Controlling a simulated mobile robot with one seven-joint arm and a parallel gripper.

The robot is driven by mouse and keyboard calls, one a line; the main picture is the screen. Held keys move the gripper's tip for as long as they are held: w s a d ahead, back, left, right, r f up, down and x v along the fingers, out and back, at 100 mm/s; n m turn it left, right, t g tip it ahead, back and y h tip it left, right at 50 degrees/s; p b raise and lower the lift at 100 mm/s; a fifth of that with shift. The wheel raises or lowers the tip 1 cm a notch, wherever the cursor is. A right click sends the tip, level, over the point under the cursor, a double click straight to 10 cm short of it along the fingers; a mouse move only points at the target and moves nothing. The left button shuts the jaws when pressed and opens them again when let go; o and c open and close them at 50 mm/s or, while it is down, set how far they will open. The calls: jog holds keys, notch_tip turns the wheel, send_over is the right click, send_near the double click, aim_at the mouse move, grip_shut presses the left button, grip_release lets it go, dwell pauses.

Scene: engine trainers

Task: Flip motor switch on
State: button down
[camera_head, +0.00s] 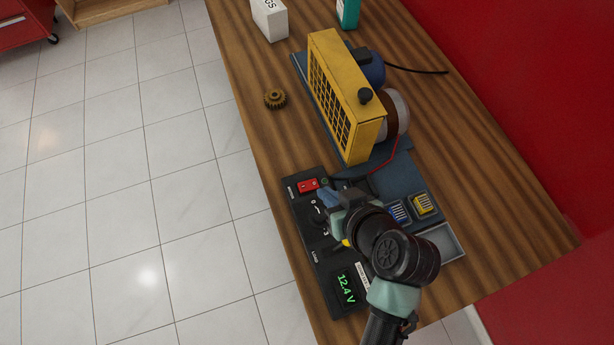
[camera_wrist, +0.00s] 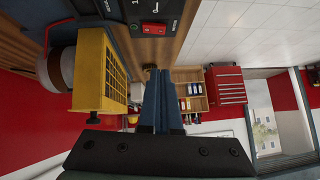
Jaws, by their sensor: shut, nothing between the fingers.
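The red motor switch (camera_head: 308,185) sits at the far end of the black control panel (camera_head: 322,283). It also shows in the wrist view (camera_wrist: 154,29), at the top. Which way its rocker is tipped I cannot tell. My gripper (camera_head: 327,197) is over the panel, close to the switch on its near right side. In the wrist view its fingers (camera_wrist: 158,80) are together with nothing between them, and the switch appears apart from their tips. The green panel display (camera_head: 346,288) reads 12.4 V. My wrist hides part of the panel's right side.
The yellow-guarded engine trainer (camera_head: 345,95) stands just beyond the panel, with a red wire (camera_head: 385,160) beside it. A brass gear (camera_head: 275,98) lies left of it. The wooden bench's left edge is near the panel.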

jog(key=shift+w+f, duration=0.1)
jog(key=shift+w, duration=0.05)
jog(key=p, duration=0.1)
send_over(301, 183)
jog(key=s+d, duration=0.2)
jog(key=f, duration=0.7)
jog(key=shift+s+a, duration=0.15)
jog(key=shift+a, duration=0.05)
notch_tip(301, 183, down, 2)
jog(key=shift+s+a+f+p, duration=0.1)
jog(key=shift+s+f+p, duration=0.05)
jog(key=shift+p, duration=0.2)
jog(key=shift+f, duration=0.7)
jog(key=shift+a, duration=0.1)
